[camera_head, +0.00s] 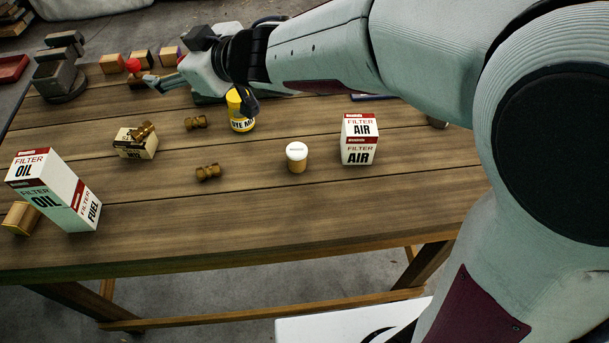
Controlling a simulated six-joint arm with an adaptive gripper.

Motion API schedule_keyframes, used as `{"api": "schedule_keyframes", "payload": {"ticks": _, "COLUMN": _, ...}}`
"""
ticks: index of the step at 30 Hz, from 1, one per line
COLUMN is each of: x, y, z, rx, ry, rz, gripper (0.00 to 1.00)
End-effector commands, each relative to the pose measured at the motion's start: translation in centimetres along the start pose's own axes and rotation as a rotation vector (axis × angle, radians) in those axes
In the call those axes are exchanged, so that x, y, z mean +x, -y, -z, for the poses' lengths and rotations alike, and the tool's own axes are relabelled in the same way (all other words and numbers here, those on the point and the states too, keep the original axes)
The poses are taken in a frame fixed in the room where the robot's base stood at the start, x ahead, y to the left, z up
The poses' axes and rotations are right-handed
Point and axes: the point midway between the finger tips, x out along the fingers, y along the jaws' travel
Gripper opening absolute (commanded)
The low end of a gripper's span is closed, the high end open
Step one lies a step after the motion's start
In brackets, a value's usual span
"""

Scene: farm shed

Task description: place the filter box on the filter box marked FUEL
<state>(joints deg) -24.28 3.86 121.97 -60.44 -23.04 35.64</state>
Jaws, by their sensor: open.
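A white filter box marked OIL (27,167) is at the left of the table. Another filter box, marked AIR (359,148), stands upright right of centre. My gripper (224,72) is open above the back of the table, well away from the OIL and FUEL boxes. The arm hides part of the table behind it.
A white-capped jar (297,157), brass fittings (208,172), a small carton (134,145) and a yellow can (240,112) stand on the table. The front middle of the table is clear.

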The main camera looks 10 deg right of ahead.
Motion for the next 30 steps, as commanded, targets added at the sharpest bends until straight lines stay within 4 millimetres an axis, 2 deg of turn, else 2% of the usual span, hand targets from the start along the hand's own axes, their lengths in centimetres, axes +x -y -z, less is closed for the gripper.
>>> {"api": "schedule_keyframes", "payload": {"ticks": 1, "x": -1.5, "y": -1.9, "z": -0.2, "rx": 0.013, "ry": 0.015, "rz": -0.06, "gripper": 0.63}}
{"api": "schedule_keyframes", "payload": {"ticks": 6, "x": -6.5, "y": -7.0, "z": -2.2, "rx": 0.073, "ry": 0.097, "rz": -0.246, "gripper": 0.63}}
{"api": "schedule_keyframes", "payload": {"ticks": 10, "x": -10.8, "y": -9.8, "z": -4.3, "rx": 0.131, "ry": 0.169, "rz": -0.366, "gripper": 0.63}}
{"api": "schedule_keyframes", "payload": {"ticks": 15, "x": -16.7, "y": -11.8, "z": -7.5, "rx": 0.22, "ry": 0.271, "rz": -0.493, "gripper": 0.63}}
{"api": "schedule_keyframes", "payload": {"ticks": 19, "x": -21.0, "y": -12.0, "z": -10.3, "rx": 0.298, "ry": 0.354, "rz": -0.564, "gripper": 0.63}}
{"api": "schedule_keyframes", "payload": {"ticks": 23, "x": -25.2, "y": -11.1, "z": -13.0, "rx": 0.384, "ry": 0.436, "rz": -0.612, "gripper": 0.63}}
{"api": "schedule_keyframes", "payload": {"ticks": 26, "x": -28.0, "y": -9.8, "z": -15.1, "rx": 0.453, "ry": 0.497, "rz": -0.632, "gripper": 0.63}}
{"api": "schedule_keyframes", "payload": {"ticks": 30, "x": -31.4, "y": -6.9, "z": -17.7, "rx": 0.552, "ry": 0.577, "rz": -0.634, "gripper": 0.63}}
